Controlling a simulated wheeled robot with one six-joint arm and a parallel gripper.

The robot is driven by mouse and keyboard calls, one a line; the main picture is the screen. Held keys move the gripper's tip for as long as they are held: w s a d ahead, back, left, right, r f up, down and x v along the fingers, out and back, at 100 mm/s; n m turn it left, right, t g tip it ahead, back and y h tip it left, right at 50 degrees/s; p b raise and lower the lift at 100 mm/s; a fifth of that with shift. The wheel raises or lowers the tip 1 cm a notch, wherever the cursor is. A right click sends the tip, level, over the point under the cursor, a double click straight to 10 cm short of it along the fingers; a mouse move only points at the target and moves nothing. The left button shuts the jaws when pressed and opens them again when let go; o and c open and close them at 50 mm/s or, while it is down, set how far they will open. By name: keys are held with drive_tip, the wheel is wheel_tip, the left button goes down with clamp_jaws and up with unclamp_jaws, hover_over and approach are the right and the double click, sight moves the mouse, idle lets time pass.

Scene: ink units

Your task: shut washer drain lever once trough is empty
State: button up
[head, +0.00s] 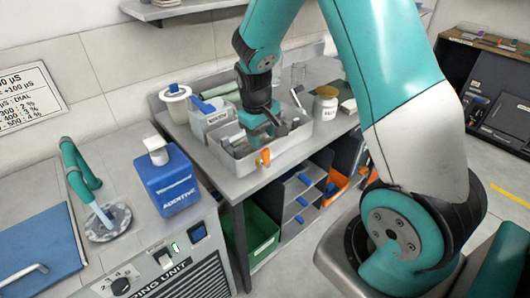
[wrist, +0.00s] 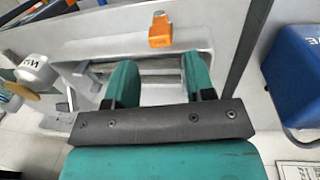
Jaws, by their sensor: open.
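The washer trough (head: 236,164) is a pale grey tray on the bench, and my gripper (head: 262,126) hangs over it. The orange drain lever (head: 265,157) sits on its front wall; it also shows in the wrist view (wrist: 160,34). There, my open gripper (wrist: 160,70) has its two teal fingers apart with nothing between them, and the lever appears just beyond the fingertips, roughly centred between them. I see no contact with it. My gripper hides part of the trough's inside, and I cannot tell whether liquid is in it.
A blue additive jug (head: 170,182) stands on the left unit, beside a teal tap arm (head: 80,168). A white labelled box (head: 207,116) and lidded tub (head: 176,103) stand left of the trough, a jar (head: 326,104) right. Shelves lie below the bench.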

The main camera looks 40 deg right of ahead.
sight(265, 150)
drive_tip(key=f, duration=0.5)
drive_tip(key=d+f, duration=0.1)
drive_tip(key=f, duration=0.1)
drive_tip(key=shift+f+p, duration=0.3)
drive_tip(key=shift+p, duration=0.1)
